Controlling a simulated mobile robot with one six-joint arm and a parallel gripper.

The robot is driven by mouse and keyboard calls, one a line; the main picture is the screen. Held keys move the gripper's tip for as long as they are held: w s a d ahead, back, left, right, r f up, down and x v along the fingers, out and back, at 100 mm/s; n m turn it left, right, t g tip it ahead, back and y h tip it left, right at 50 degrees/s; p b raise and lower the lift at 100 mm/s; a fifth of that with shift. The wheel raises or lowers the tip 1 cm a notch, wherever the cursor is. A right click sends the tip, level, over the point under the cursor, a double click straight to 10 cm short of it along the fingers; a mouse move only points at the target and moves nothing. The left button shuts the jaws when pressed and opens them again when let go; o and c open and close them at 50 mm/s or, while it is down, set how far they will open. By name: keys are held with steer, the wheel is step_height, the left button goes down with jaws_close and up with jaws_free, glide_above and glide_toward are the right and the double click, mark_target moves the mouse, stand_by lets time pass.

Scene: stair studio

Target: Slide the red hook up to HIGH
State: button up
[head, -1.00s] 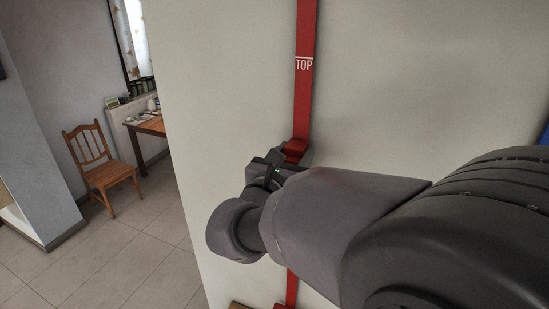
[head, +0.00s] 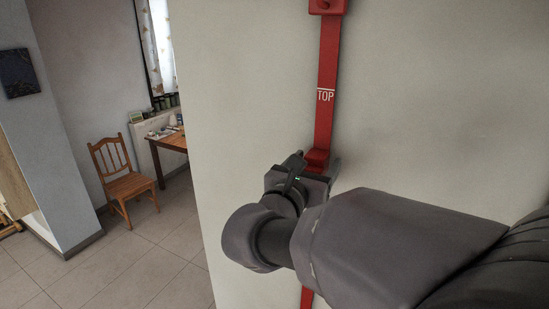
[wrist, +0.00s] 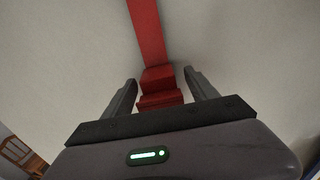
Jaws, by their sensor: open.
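A red rail (head: 328,60) runs up the pale wall, with a white line and the word TOP on it; I see no HIGH label. The red hook (head: 316,159) is on the rail, below that mark. In the wrist view the hook (wrist: 160,88) shows as a stepped red block between my two fingers. My gripper (head: 315,171) is at the hook in the head view, and its fingers (wrist: 159,82) are apart on either side in the wrist view. A gap shows beside each finger. My gripper and arm hide the rail just below the hook.
The wall (head: 430,90) around the rail is bare. A red end piece (head: 328,5) caps the rail's top. To the left, well away, are a wooden chair (head: 125,185), a table (head: 172,140) and open tiled floor (head: 150,255).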

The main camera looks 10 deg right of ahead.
steer(key=b+v, duration=0.2)
steer(key=v, duration=1.5)
steer(key=shift+s+b, duration=0.2)
steer(key=shift+b, duration=0.15)
steer(key=shift+a, duration=0.15)
